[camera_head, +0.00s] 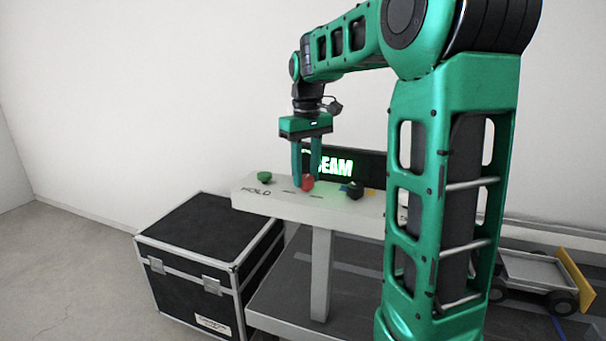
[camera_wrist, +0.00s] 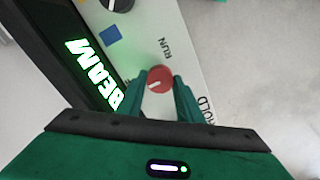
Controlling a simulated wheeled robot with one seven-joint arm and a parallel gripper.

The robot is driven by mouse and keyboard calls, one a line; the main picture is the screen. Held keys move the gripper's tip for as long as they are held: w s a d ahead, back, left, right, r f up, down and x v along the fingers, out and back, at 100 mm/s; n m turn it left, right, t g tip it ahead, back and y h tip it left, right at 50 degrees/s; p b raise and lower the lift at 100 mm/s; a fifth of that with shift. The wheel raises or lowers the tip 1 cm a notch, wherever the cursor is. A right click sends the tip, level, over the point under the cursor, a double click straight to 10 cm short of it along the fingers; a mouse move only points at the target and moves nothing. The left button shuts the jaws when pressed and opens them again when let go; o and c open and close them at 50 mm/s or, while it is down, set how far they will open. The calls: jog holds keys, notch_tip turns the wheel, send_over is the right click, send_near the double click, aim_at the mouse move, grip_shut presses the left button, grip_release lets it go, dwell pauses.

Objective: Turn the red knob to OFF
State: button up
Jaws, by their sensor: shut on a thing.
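The red knob (camera_head: 308,182) stands in the middle of the white panel (camera_head: 285,207). In the wrist view the red knob (camera_wrist: 159,79) shows a white pointer mark toward its lower left. The word RUN is readable beside it; I cannot read OFF in either view. My gripper (camera_head: 306,180) points down from above, with one green finger on each side of the knob. In the wrist view my gripper (camera_wrist: 159,88) is shut on the knob.
A green knob (camera_head: 264,178) by the word HOLD and a black knob (camera_head: 355,190) flank the red one. A lit BEAM sign (camera_head: 350,165) stands behind. A black case (camera_head: 200,245) sits left below; a toy-like cart (camera_head: 535,275) is at right.

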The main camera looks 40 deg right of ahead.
aim_at(305, 177)
jog(key=o, duration=1)
jog(key=shift+w, duration=0.1)
jog(key=shift+o, duration=0.2)
notch_tip(305, 177, up, 11)
jog(key=shift+f, duration=0.15)
